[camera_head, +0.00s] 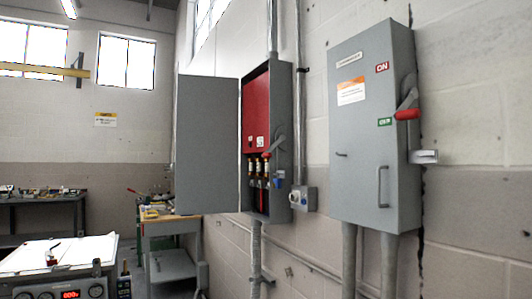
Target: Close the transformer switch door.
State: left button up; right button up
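The transformer switch box (282,131) is a grey wall-mounted cabinet in the middle of the head view. Its grey door (207,145) stands wide open, swung out to the left. The open box shows a red inner panel (256,112) with several dark, fuse-like parts (259,176) below it. A grey lever (274,145) is on the box's right side. Neither of my grippers shows in the head view, and nothing touches the door.
A larger grey switch cabinet (372,135) with a shut door and red-gripped lever (407,114) hangs on the right. A small socket box (303,197) and conduits sit between. A workbench (173,230) stands behind, below the open door. A white-topped cart (58,255) is front left.

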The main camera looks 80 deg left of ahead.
aim_at(206, 162)
jog(key=l+u, duration=0.15)
jog(key=u, duration=1.3)
jog(key=i+l, duration=0.05)
